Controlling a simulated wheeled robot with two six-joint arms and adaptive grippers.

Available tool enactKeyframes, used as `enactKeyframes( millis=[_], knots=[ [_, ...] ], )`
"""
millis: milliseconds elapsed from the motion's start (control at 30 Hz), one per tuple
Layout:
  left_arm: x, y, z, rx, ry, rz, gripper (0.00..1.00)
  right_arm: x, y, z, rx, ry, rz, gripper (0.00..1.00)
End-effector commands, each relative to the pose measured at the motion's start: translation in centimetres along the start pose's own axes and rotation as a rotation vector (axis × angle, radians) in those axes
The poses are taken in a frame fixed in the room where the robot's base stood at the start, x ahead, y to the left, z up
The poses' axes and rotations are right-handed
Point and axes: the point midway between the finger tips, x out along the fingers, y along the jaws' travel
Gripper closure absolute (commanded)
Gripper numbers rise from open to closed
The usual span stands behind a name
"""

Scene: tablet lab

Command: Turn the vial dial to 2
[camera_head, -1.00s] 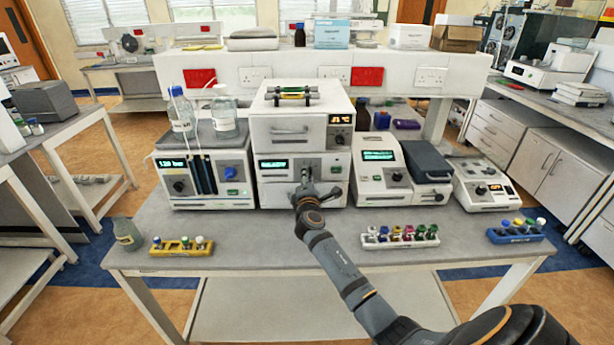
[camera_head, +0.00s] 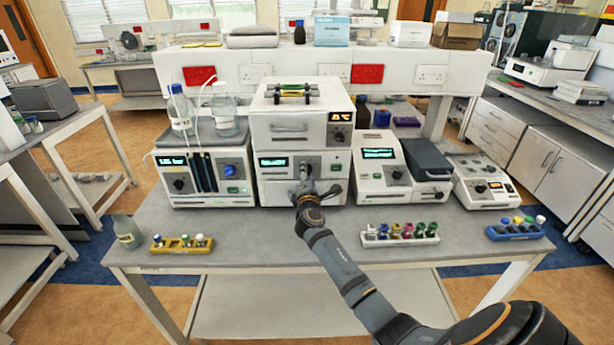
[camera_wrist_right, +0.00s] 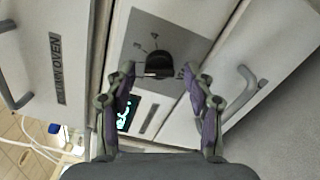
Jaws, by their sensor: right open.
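A black round dial (camera_wrist_right: 158,65) with small marks around it sits on a grey panel in the right wrist view. My right gripper (camera_wrist_right: 158,72) is open, with one finger on each side of the dial and small gaps visible. A lit display (camera_wrist_right: 128,114) is on the same panel. In the head view my right gripper (camera_head: 305,180) is at the front of the middle instrument stack (camera_head: 289,132), to the right of its lower green display (camera_head: 274,162), and hides part of the panel. My left gripper is not in view.
A white instrument with bottles on top (camera_head: 204,165) stands to the left, another white instrument (camera_head: 378,168) to the right. A yellow vial rack (camera_head: 182,249), a white one (camera_head: 400,242) and a blue one (camera_head: 515,236) line the bench's front edge. The bench between is clear.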

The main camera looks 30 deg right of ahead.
Motion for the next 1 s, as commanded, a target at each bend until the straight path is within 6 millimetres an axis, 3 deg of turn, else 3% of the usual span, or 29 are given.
enactKeyframes(
  millis=[167, 400, 600, 767, 1000],
  knots=[
    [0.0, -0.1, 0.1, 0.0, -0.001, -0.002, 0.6, -1.3, -0.1, -0.1, 0.0, 0.001, 0.0, 0.47],
    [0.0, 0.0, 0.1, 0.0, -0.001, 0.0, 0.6, -7.0, -0.2, -0.1, 0.001, 0.002, -0.002, 0.47],
    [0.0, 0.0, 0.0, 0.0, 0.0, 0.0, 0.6, -10.8, -0.1, -0.1, 0.001, 0.001, -0.002, 0.47],
    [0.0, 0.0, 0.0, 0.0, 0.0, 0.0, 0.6, -12.0, -0.1, 0.0, 0.001, 0.0, -0.001, 0.47],
    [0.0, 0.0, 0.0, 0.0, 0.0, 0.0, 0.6, -12.0, 0.0, 0.0, 0.0, 0.0, 0.0, 0.47]
  ],
)
